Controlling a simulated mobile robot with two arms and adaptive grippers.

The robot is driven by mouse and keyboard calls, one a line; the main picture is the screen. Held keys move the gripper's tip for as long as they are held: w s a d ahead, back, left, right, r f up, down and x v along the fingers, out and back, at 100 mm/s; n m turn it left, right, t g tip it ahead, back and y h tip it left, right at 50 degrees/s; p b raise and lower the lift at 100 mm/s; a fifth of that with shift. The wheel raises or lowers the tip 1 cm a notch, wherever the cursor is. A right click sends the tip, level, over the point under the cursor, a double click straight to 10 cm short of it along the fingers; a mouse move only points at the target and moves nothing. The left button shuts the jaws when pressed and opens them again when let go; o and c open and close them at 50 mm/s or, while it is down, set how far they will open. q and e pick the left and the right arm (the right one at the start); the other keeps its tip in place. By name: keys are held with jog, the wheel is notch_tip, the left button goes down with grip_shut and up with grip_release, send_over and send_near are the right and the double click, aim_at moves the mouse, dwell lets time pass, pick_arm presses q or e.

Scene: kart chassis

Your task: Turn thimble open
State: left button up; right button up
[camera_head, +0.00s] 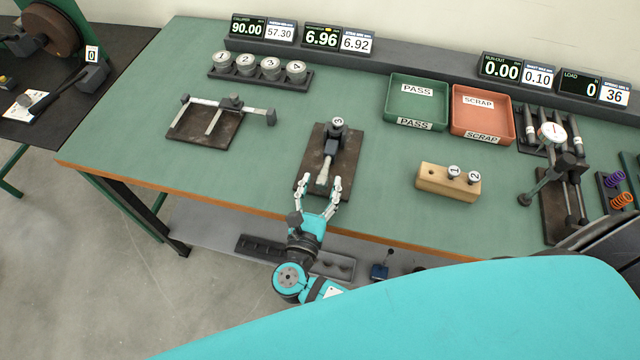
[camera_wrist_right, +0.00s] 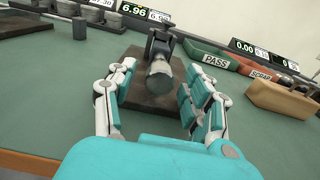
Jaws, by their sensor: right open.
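The micrometer (camera_head: 329,150) stands on a dark base plate (camera_head: 345,155) near the table's front, with a disc marked 3 at its far end. Its grey thimble (camera_head: 322,176) points toward me; in the wrist view the round thimble (camera_wrist_right: 160,80) shows end-on. My right gripper (camera_head: 323,184) is open, with its fingers on either side of the thimble's near end. In the wrist view my right gripper (camera_wrist_right: 155,95) shows gaps between both fingers and the thimble. The micrometer display (camera_head: 321,37) reads 6.96, beside a 6.92 panel (camera_head: 356,42). My left gripper is not in view.
A caliper stand (camera_head: 205,128) is to the left, behind it a rack (camera_head: 260,79) of numbered discs. A wooden block (camera_head: 440,181) with two pins is right. The green pass tray (camera_head: 418,104) and red scrap tray (camera_head: 482,116) lie behind it. Table is clear around the base plate.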

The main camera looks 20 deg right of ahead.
grip_shut()
jog(key=shift+f+n+b, duration=0.15)
jog(key=shift+n+b, duration=0.15)
jog(key=shift+b, duration=0.2)
jog(key=shift+n+b, duration=0.5)
jog(key=shift+n, duration=2.6)
grip_release()
